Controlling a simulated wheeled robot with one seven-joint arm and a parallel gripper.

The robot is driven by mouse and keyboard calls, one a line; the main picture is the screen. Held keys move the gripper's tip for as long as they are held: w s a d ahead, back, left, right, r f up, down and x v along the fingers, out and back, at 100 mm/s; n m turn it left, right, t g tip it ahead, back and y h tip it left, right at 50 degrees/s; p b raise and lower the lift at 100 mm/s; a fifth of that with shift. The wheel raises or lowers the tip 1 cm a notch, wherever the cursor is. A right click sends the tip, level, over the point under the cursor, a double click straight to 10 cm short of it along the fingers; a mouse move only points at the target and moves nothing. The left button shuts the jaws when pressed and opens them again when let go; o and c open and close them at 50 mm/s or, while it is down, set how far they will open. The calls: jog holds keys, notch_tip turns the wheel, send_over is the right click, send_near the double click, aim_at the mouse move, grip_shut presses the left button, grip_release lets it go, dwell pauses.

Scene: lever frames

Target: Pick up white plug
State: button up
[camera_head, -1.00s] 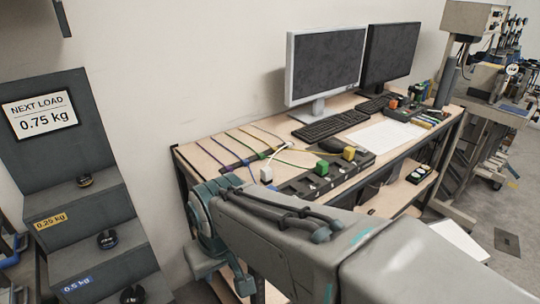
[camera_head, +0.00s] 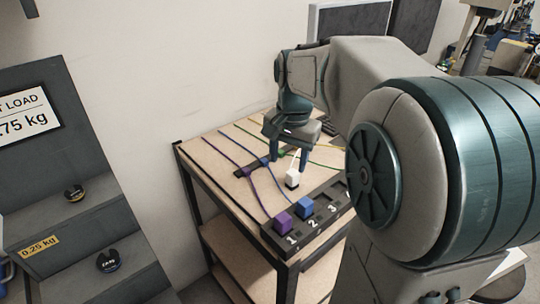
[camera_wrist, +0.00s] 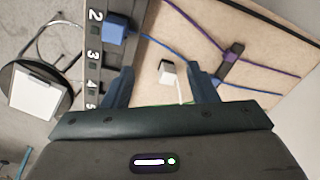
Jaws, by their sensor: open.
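The white plug (camera_head: 292,179) lies on the wooden table top (camera_head: 214,152), beside the numbered socket strip (camera_head: 318,222). In the wrist view the white plug (camera_wrist: 167,72) shows between and beyond my fingertips, its pale cable running back toward my gripper (camera_wrist: 158,84). My gripper (camera_head: 287,155) is open and empty, pointing down above the table close to the plug; I see no contact.
A purple plug (camera_head: 283,222) and a blue plug (camera_head: 305,208) sit at slots 1 and 2 of the strip. A dark cable holder (camera_head: 250,169) crosses the coloured cables. Stepped weight stands (camera_head: 75,205) are at left, monitors (camera_head: 350,20) behind.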

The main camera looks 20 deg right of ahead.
aim_at(293, 172)
jog(key=w+d+m+g, duration=0.1)
jog(key=w+d+m, duration=0.4)
jog(key=w, duration=0.2)
jog(key=f, duration=0.8)
jog(key=shift+a+f, duration=0.1)
jog(key=shift+a, duration=0.15)
jog(key=shift+w+f, duration=0.15)
jog(key=shift+f, duration=2.6)
jog(key=shift+d, duration=0.1)
jog(key=c, duration=1.1)
